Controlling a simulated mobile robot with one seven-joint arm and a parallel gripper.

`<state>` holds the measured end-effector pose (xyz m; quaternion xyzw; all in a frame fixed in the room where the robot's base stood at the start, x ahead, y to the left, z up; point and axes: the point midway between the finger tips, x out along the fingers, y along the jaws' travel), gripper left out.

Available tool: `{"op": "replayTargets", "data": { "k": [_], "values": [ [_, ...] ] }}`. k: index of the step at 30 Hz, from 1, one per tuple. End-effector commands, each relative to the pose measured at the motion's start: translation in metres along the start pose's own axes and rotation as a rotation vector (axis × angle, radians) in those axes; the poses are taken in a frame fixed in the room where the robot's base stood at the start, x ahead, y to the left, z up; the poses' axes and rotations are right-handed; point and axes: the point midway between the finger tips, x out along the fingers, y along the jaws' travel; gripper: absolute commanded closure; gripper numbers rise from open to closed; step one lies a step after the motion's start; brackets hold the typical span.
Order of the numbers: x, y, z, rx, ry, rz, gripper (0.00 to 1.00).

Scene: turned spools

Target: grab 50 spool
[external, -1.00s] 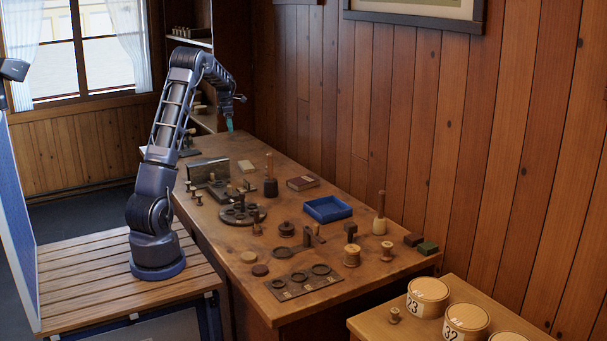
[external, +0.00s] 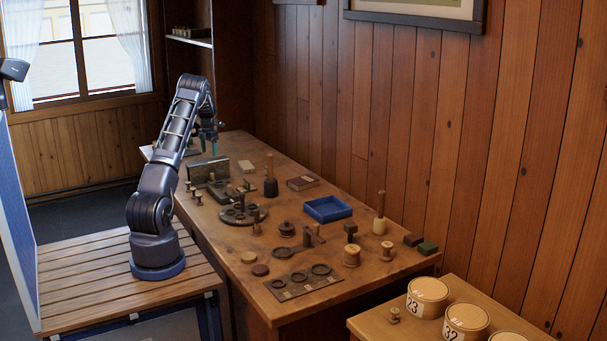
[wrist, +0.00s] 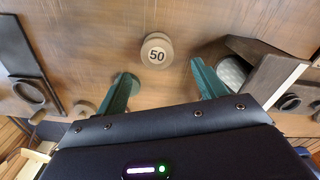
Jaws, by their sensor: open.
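The spool marked 50 (wrist: 157,50) shows in the wrist view as a round, pale wooden top with a white label, seen from above on the wooden table. My gripper (wrist: 163,82) is open, its two green fingers spread wide. The spool lies ahead of the gap between the fingertips, apart from both and not between them. In the external view my gripper (external: 208,148) points down over the far end of the table. I cannot make out the 50 spool there.
A dark plate with a ring hole (wrist: 30,92) is at left, and a small wooden piece (wrist: 82,109) lies near the left finger. A grey metal block (external: 208,170) stands nearby.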

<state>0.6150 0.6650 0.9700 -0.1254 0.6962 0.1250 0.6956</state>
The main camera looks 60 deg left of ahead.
Motion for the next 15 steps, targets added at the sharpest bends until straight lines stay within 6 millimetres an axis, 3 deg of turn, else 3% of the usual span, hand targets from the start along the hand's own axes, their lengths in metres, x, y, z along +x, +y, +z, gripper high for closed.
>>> {"op": "replayTargets", "data": {
  "k": [15],
  "values": [
    [0.05, 0.003, 0.003, 0.001, 0.0, -0.001, 0.3]
  ]
}}
